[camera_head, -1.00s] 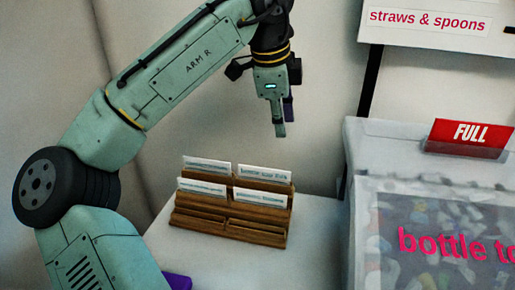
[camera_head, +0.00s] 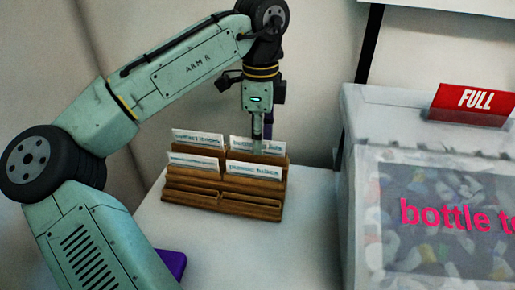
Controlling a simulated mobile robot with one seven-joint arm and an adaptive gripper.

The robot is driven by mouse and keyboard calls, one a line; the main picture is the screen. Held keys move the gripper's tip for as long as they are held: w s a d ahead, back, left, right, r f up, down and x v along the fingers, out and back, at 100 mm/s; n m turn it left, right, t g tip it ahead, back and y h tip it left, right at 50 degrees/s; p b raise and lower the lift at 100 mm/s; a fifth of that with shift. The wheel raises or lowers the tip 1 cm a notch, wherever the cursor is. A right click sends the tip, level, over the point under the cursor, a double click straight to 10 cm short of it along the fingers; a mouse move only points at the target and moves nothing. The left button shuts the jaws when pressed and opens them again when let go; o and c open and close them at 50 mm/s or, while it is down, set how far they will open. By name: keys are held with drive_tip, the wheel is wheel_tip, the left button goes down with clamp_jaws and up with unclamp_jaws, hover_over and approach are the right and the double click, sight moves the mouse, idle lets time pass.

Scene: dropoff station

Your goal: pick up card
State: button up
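A wooden card rack (camera_head: 222,209) stands on the white table with several white cards in its tiers. The back right card (camera_head: 240,144) and the back left card (camera_head: 198,138) stand in the upper tier. The front right card (camera_head: 255,171) and the front left card (camera_head: 194,161) stand lower. My gripper (camera_head: 262,146) points down at the back right card. One finger overlaps the card's front, with a dark purple part just behind. I cannot tell whether the fingers touch or grip the card. The card prints are too blurred to read surely.
A translucent bin (camera_head: 362,240) with pink lettering and mixed bottle tops stands at right, with a red FULL sign (camera_head: 471,103) on its lid. A purple object (camera_head: 172,264) lies at the table's left edge. Table is clear right of the rack.

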drive_tip(key=shift+f, duration=0.55)
clamp_jaws()
